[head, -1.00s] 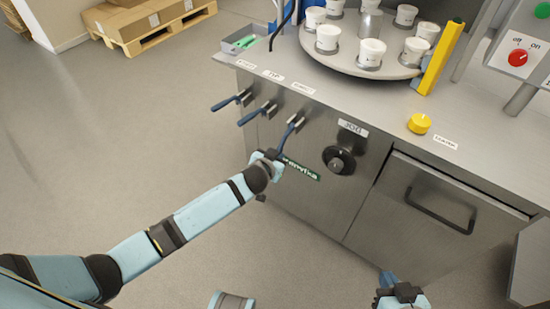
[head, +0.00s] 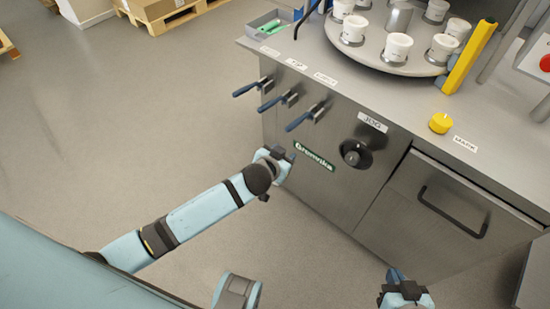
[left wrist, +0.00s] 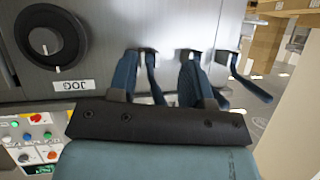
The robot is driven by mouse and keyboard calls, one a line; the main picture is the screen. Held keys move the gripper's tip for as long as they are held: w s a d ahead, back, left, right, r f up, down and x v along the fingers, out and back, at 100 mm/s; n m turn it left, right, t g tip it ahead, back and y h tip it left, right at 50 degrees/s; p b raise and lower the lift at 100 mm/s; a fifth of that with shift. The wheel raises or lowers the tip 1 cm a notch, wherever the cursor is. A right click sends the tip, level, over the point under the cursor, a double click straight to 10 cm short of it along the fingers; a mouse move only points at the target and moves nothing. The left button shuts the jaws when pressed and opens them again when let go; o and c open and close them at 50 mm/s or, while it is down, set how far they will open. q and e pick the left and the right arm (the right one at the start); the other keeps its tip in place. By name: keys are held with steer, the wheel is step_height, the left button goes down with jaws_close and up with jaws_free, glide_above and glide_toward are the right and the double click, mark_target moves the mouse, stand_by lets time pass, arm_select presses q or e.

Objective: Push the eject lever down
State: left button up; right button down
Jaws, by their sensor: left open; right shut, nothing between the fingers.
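The eject lever (head: 302,119) is the right one of three blue-handled levers on the machine's steel front, below a small white label. Its handle sticks out and slopes down a little more than the other two. In the left wrist view, turned upside down, the eject lever (left wrist: 155,82) appears between my two blue fingers. My left gripper (head: 285,156) is open, just below the lever in the head view and apart from it there. The left gripper (left wrist: 160,62) is empty. My right gripper (head: 397,274) is shut and empty, low in front of the machine door.
The other levers (head: 280,101) (head: 253,87) stand to the left. A black jog knob (head: 355,154) is to the right, and a door handle (head: 452,212) is farther right. Cups (head: 396,47) stand on the turntable above. The floor (head: 150,140) at left is clear.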

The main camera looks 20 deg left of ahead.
arm_select(q)
steer(key=v, duration=0.6)
steer(key=shift+p, duration=0.3)
arm_select(e)
steer(key=shift+r, duration=0.1)
arm_select(q)
steer(key=shift+w, duration=0.1)
arm_select(e)
steer(key=shift+r, duration=0.1)
arm_select(q)
steer(key=s+f+g+h, duration=0.2)
steer(key=s+f, duration=0.1)
steer(key=s, duration=1.4)
step_height(320, 180, up, 16)
steer(key=s+a+p, duration=0.1)
steer(key=a+p, duration=0.1)
steer(key=p, duration=1.9)
steer(key=shift+s+t, duration=0.3)
steer(key=shift+s, duration=0.05)
arm_select(e)
step_height(320, 180, up, 16)
steer(key=s+d, duration=0.1)
steer(key=shift+d+h, duration=0.3)
